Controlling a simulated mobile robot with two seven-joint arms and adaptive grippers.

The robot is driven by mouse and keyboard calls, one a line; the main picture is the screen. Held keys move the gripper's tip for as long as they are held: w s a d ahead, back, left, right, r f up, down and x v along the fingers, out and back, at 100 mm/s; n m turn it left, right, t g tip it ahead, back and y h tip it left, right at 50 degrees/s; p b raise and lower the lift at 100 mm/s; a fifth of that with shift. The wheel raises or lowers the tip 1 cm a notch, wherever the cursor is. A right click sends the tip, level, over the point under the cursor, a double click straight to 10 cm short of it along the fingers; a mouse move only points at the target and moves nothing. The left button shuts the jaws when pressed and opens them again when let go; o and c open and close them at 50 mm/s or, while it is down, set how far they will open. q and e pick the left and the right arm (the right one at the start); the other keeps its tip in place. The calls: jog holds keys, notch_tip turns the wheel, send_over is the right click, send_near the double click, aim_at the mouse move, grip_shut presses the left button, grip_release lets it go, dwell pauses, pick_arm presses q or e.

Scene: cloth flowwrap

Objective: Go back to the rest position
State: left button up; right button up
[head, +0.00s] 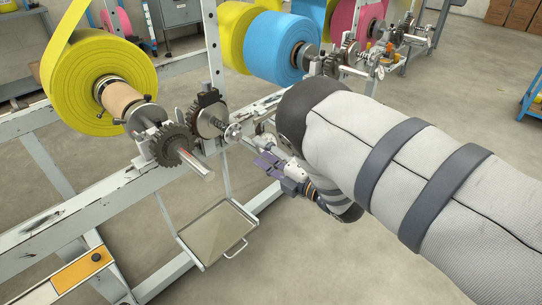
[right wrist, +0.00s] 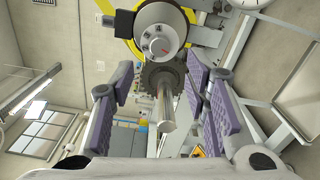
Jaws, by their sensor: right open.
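My right arm reaches in from the right in the head view, and its gripper (head: 270,165) is near the machine's gears and shaft ends. In the right wrist view the gripper (right wrist: 160,105) is open, with purple pads on both sides. A metal shaft (right wrist: 167,110) with a gear and a round dial shows between and beyond the pads; I cannot tell how far off it is. Nothing is held between the pads. My left gripper is not in view.
A yellow roll (head: 60,85) sits on the white machine frame (head: 75,215) at left. A blue roll (head: 270,50) stands further back. A metal tray (head: 215,232) with a handle hangs low beside the frame. Open concrete floor (head: 300,260) lies below my arm.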

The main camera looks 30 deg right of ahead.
jog(key=v, duration=0.3)
jog(key=shift+s+d, duration=0.1)
jog(key=shift+s, duration=0.2)
jog(key=s+d+f+m+g+h+p, duration=0.2)
jog(key=s+f+m+g+h+p, duration=0.15)
jog(key=s+f+m, duration=0.45)
jog(key=s+d+f+m+g+h+p, duration=0.2)
jog(key=s+d+f+m+g+h, duration=0.25)
jog(key=s, duration=0.55)
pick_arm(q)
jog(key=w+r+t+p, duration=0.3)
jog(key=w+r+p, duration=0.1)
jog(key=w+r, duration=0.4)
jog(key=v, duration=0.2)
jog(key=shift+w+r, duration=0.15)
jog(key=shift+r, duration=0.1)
pick_arm(e)
jog(key=s+a+r+m+g, duration=0.1)
jog(key=s+m+g, duration=0.3)
jog(key=s, duration=0.6)
jog(key=s+a+r+m+g+y, duration=0.1)
jog(key=s+a+m+g, duration=0.2)
jog(key=s, duration=0.7)
jog(key=s+a+r+m+g, duration=0.2)
jog(key=s+a+m+g, duration=0.2)
jog(key=s, duration=0.6)
jog(key=shift+s+a+m+g+y, duration=0.15)
jog(key=shift+s+m+g+y, duration=0.2)
jog(key=shift+m, duration=0.3)
